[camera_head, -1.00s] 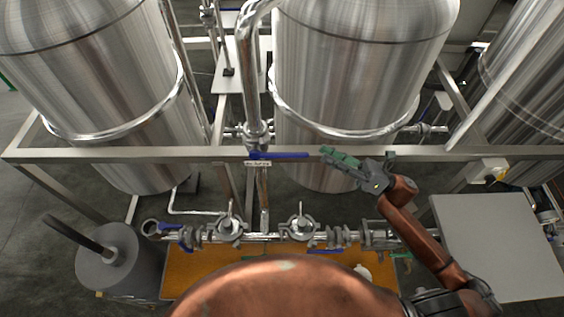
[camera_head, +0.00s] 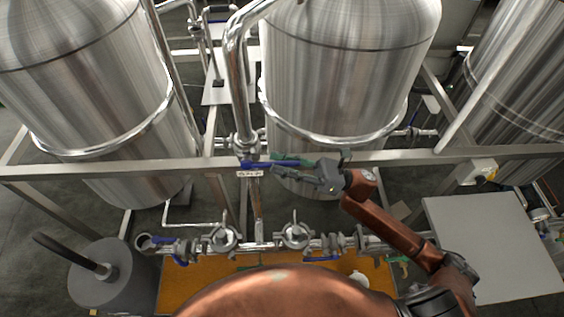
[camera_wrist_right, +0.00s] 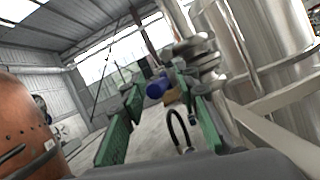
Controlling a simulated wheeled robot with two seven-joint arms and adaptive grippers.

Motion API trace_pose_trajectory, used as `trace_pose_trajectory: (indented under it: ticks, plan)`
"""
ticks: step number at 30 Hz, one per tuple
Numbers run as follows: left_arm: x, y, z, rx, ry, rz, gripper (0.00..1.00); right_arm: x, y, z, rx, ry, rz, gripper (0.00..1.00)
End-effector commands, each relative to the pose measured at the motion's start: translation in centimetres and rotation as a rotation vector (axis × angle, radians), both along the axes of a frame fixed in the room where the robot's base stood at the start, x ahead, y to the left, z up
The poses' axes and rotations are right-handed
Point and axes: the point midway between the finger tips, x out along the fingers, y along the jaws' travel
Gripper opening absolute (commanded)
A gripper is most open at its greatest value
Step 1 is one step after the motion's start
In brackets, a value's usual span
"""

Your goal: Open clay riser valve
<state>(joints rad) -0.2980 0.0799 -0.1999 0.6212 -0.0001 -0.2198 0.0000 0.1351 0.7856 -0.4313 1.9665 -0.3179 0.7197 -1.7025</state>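The riser valve's blue lever handle (camera_head: 264,165) lies level along the frame rail, at the foot of the upright steel riser pipe, with a small white label (camera_head: 250,174) below it. In the right wrist view the rounded blue handle end (camera_wrist_right: 158,88) shows between the fingers, farther off than their near parts. My right gripper (camera_head: 296,171) has green-padded fingers and reaches from the right to the free end of the handle. The fingers (camera_wrist_right: 160,115) are spread apart and not closed on it. Whether they touch it I cannot tell. My left gripper is out of view.
Large steel tanks (camera_head: 340,80) stand behind the horizontal frame rail (camera_head: 110,169). Lower pipework holds several valves (camera_head: 295,236), above an orange surface (camera_head: 205,275). A grey table (camera_head: 490,240) stands at right, a grey cylinder (camera_head: 100,275) at left.

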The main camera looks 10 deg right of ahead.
Motion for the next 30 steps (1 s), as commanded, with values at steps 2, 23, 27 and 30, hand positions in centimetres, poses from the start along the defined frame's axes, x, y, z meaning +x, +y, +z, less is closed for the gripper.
trace_pose_trajectory:
  ticks: [2, 23, 27, 30]
  plan:
    - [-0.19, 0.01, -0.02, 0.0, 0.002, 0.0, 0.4, 0.0, -0.02, -0.02, 0.0, 0.0, 0.0, 0.29]
    - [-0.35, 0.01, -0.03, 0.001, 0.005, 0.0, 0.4, -0.01, -0.07, -0.02, 0.001, 0.001, 0.0, 0.0]
    - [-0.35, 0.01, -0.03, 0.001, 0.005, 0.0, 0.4, -0.01, -0.07, -0.02, 0.001, 0.001, 0.0, 0.0]
    - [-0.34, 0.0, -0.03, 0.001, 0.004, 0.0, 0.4, -0.01, -0.07, -0.02, 0.001, 0.001, 0.0, 0.0]
